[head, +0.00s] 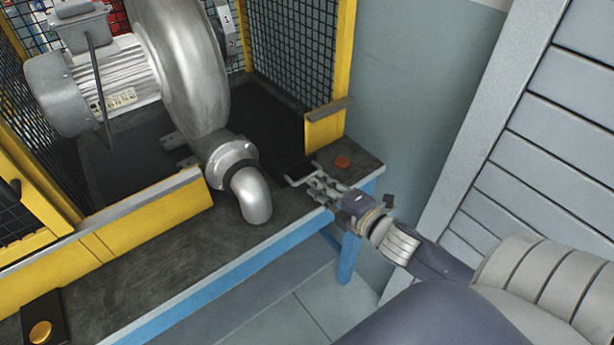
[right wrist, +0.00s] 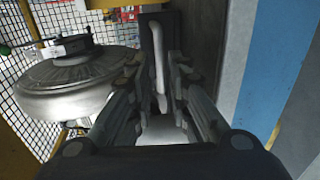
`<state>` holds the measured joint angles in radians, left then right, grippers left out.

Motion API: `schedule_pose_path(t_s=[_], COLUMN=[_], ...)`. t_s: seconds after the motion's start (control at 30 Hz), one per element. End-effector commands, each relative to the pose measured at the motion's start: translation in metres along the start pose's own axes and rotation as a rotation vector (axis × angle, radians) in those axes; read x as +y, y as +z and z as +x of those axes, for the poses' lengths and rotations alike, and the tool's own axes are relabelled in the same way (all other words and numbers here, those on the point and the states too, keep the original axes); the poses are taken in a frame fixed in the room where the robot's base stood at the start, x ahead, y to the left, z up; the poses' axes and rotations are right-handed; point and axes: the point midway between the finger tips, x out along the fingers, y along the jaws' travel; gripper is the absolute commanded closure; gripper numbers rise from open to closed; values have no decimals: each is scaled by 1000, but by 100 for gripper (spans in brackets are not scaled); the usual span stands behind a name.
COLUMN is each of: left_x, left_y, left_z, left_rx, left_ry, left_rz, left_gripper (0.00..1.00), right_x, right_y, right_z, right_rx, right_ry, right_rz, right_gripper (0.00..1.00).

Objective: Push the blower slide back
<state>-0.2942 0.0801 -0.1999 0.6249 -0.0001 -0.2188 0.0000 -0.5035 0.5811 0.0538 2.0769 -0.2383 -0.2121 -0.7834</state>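The blower (head: 195,75) is a round silver metal casing with a motor on its left and a bent outlet pipe (head: 250,190) over the bench top. A pale bar handle (head: 298,181) on a small dark plate sits right of the pipe; I take it to be the slide's handle. My right gripper (head: 318,187) is at this handle, low over the bench. In the right wrist view the handle (right wrist: 158,65) lies ahead, between the lines of the spread fingers (right wrist: 155,75). Contact cannot be made out. My left gripper is not in view.
A yellow frame with black mesh (head: 292,40) surrounds the blower, with a yellow post end (head: 325,128) close behind the handle. An orange-red button (head: 342,162) sits right of it. A yellow button (head: 40,332) is at the bench's near left. The blue bench edge (head: 215,285) runs along the front.

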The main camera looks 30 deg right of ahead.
Motion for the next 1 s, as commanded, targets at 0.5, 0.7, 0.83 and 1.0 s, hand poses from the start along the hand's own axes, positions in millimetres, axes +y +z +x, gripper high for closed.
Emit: schedule_pose_path(t_s=[0.5,0.7,0.83,1.0], left_x=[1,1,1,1], left_y=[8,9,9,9], left_z=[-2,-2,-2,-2], left_rx=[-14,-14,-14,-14], left_ry=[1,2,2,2], left_rz=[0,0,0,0], left_gripper=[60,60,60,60], right_x=[0,-1,-1,-1], right_y=[0,0,0,0], right_z=[54,55,55,55], right_rx=[0,-1,-1,-1], right_ry=[-1,-2,-2,-2], right_rz=[1,0,1,1], right_gripper=[83,83,92,100])
